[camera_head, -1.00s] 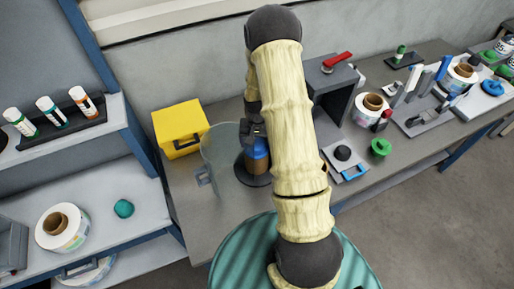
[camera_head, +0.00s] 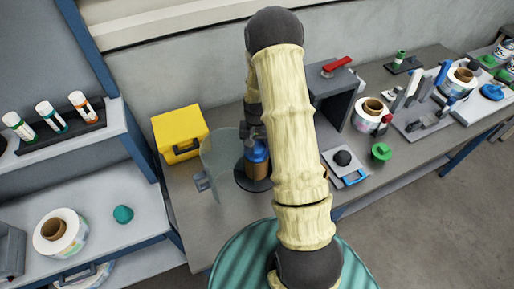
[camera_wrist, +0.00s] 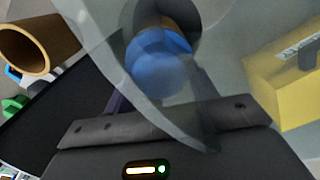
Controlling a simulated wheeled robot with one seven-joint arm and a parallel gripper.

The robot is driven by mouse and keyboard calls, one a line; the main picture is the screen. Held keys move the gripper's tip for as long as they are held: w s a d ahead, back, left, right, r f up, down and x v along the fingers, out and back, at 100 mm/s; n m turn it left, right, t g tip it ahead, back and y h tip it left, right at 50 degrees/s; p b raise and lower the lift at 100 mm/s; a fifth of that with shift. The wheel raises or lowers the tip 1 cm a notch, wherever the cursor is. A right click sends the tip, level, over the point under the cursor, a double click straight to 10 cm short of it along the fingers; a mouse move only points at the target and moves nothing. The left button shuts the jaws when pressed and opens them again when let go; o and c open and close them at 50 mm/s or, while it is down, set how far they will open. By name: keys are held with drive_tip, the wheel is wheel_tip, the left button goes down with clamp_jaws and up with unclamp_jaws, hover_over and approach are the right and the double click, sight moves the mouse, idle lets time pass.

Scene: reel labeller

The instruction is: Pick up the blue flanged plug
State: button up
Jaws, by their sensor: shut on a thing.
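The blue flanged plug (camera_head: 257,151) is at the middle of the bench, above a brown core (camera_head: 257,171) on a dark round base. It also shows in the wrist view (camera_wrist: 160,66) as a rounded blue form with the brown core behind it. My gripper (camera_head: 256,138) is at the top of the plug and shut on it. Dark fingers show dimly on either side of the plug in the wrist view. A clear curved cover (camera_head: 217,160) with a grey handle stands close to the left of the plug. In the wrist view it overlaps the plug and fingers.
A yellow box (camera_head: 180,131) stands behind left of the cover. A dark grey housing with a red lever (camera_head: 337,62) is to the right. Further right are a label reel (camera_head: 368,113), a green knobbed part (camera_head: 381,152) and several fixtures. My arm hides part of the bench.

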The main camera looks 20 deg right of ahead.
sight(257, 146)
wheel_tip(257, 146, up, 9)
drive_tip(key=b, duration=0.2)
drive_tip(key=shift+f+b, duration=0.1)
drive_tip(key=shift+b, duration=0.25)
idle(0.4)
